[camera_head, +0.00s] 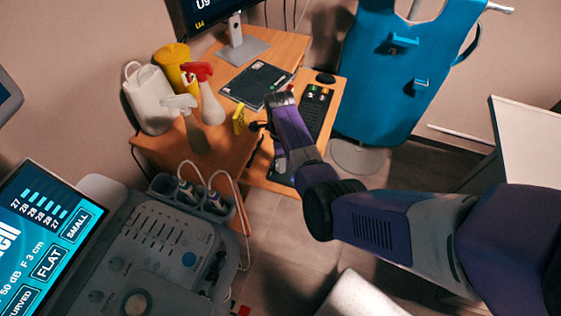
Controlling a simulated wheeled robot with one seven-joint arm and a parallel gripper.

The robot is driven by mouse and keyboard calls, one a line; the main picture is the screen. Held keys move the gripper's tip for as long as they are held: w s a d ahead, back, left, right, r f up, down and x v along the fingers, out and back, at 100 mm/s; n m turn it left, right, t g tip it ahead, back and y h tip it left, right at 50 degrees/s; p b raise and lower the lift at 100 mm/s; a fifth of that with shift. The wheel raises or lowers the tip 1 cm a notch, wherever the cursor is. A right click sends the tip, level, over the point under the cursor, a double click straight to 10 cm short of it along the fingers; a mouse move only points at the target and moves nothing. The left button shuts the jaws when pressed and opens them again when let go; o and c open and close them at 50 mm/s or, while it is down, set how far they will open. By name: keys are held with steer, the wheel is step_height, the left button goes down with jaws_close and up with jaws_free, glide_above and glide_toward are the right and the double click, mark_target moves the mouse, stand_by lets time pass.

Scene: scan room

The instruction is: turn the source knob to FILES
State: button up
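I cannot make out a knob marked FILES in this view. A dark console strip (316,107) with small coloured marks lies on the pull-out shelf of the wooden desk, partly hidden by my arm. The ultrasound console (150,250) at lower left has several small knobs and a round blue control, but I cannot read its labels. My arm reaches from the right to the desk, and my gripper (262,127) is at its far end, over the desk's front edge. The gripper is small and dark here; its fingers and their opening are not clear.
Two spray bottles, one red-topped (208,95) and one white-topped (190,122), stand left of my gripper near a yellow container (174,65). A dark pad (257,84) lies below the monitor (208,15). A blue apron (398,70) hangs at the back.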

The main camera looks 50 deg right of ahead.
step_height(320, 180, up, 6)
steer(key=shift+w, duration=0.1)
steer(key=shift+d, duration=0.1)
stand_by(0.6)
